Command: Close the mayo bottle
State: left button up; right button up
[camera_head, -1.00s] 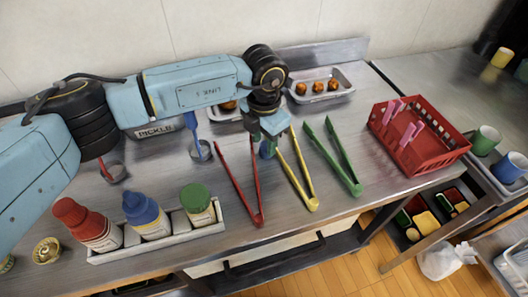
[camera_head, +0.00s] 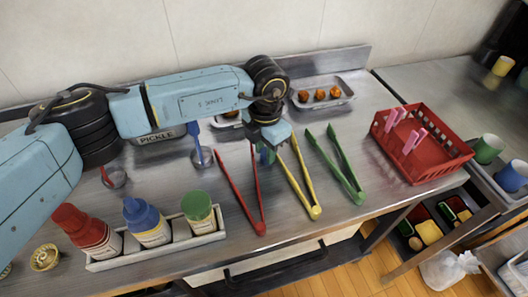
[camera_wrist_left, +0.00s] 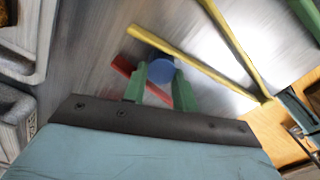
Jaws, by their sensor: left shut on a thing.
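My left gripper (camera_head: 265,151) is above the counter between the red tongs and the yellow tongs. Its green fingers are shut on a small round blue piece, which looks like a cap and shows best in the left wrist view (camera_wrist_left: 160,69). A bottle with a blue top (camera_head: 147,222) stands in a white rack at the front left. A bottle with a red top (camera_head: 87,232) is to its left and one with a green top (camera_head: 198,208) to its right. Their labels are too small to read, so I cannot tell which is mayo. My right gripper is out of view.
The white rack (camera_head: 182,243) sits near the counter's front edge. Red tongs (camera_head: 241,193), yellow tongs (camera_head: 303,183) and green tongs (camera_head: 343,170) lie around my left gripper. A red basket (camera_head: 440,163) stands at the right. A tray of brown balls (camera_head: 340,97) is at the back.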

pick_arm(q)
notch_tip(320, 180, up, 10)
jog(key=p, duration=0.1)
jog(key=shift+d+f, duration=0.2)
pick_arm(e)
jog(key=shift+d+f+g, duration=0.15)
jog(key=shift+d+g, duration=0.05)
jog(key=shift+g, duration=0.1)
